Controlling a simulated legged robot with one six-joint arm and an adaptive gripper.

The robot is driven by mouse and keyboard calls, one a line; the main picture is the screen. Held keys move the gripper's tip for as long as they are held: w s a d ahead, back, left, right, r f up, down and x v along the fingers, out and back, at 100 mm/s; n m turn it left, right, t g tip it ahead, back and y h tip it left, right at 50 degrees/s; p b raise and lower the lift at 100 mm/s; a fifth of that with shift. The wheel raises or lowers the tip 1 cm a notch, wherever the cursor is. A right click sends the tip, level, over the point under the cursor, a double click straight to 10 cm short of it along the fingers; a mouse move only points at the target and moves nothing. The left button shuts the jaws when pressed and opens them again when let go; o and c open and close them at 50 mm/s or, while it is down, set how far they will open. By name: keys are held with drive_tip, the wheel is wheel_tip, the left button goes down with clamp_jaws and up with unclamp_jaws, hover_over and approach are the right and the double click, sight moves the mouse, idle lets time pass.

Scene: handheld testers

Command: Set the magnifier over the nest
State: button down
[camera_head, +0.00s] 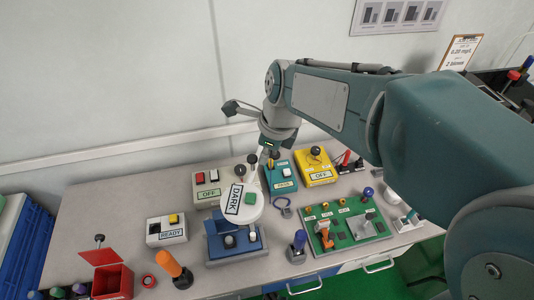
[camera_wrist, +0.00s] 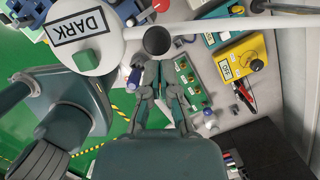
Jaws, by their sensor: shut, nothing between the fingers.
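A round white head marked DARK, with a green button, appears to be the magnifier (camera_head: 236,214); it shows large in the wrist view (camera_wrist: 110,52) on a white arm with an upright dark knob (camera_wrist: 157,40). In the head view it overlaps the back of a blue fixture (camera_head: 222,252), probably the nest, which holds dark round parts. I cannot tell how well the head is centred over it. My gripper (camera_wrist: 157,76) is shut and empty, its fingertips close to the knob; contact is unclear. In the head view my gripper (camera_head: 264,164) is small and partly hidden.
A READY box (camera_head: 167,230), an OFF box (camera_head: 209,188), a teal box (camera_head: 280,178) and a yellow box (camera_head: 316,167) stand around. A green board (camera_head: 345,230) lies right. A red bin (camera_head: 113,282) and an orange-handled tool (camera_head: 172,265) are front left. Bench space at left is clear.

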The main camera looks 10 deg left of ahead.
drive_tip(key=a, duration=0.3)
drive_tip(key=shift+s+a, duration=0.1)
drive_tip(key=shift+a, duration=0.2)
drive_tip(key=v, duration=1.2)
drive_tip(key=s+d+f+n+t+h, duration=0.1)
drive_tip(key=s+d+f+n, duration=0.1)
drive_tip(key=d+n, duration=0.4)
drive_tip(key=s+d+f+n+t, duration=0.2)
drive_tip(key=s+d+n, duration=0.3)
drive_tip(key=d, duration=0.6)
drive_tip(key=s+d+f+n+t+h, duration=0.1)
drive_tip(key=s+d+f+n+t, duration=0.1)
drive_tip(key=d+n, duration=0.5)
drive_tip(key=shift+s+d+f+n+h, duration=0.3)
drive_tip(key=shift+s+d+f+n, duration=0.15)
drive_tip(key=shift+s+d, duration=0.65)
